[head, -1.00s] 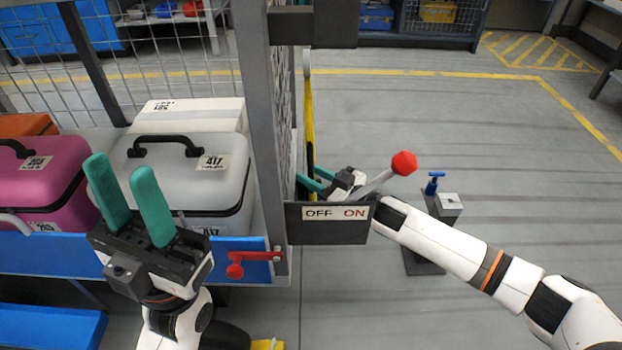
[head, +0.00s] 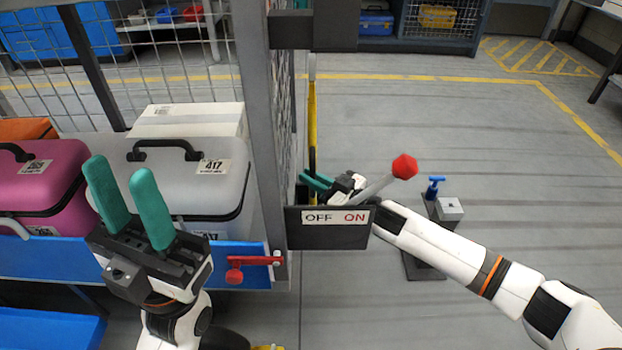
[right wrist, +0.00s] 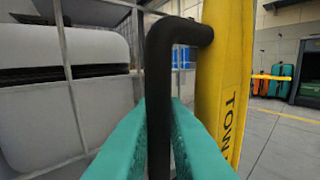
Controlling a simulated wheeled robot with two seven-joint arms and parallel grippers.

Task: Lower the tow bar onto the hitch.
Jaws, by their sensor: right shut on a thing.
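The yellow tow bar (head: 312,125) stands upright beside the cart's mesh end. In the right wrist view the tow bar (right wrist: 222,85) carries the word TOW, and its black bent handle (right wrist: 159,75) runs down between my teal fingers. My right gripper (head: 314,182) is shut on this handle; the OFF/ON panel partly hides the gripper and the bar's lower end. My left gripper (head: 118,172) is open and empty in front of the cases. A grey block (head: 448,209) with a blue T-handle (head: 433,186) stands on the floor to the right; it may be the hitch.
A dark OFF/ON panel (head: 328,236) with a red-knobbed lever (head: 404,167) sits in front of my right gripper. The cart holds a pink case (head: 40,190) and a grey case (head: 215,190). A red latch (head: 236,275) is on its blue edge. Floor beyond is clear.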

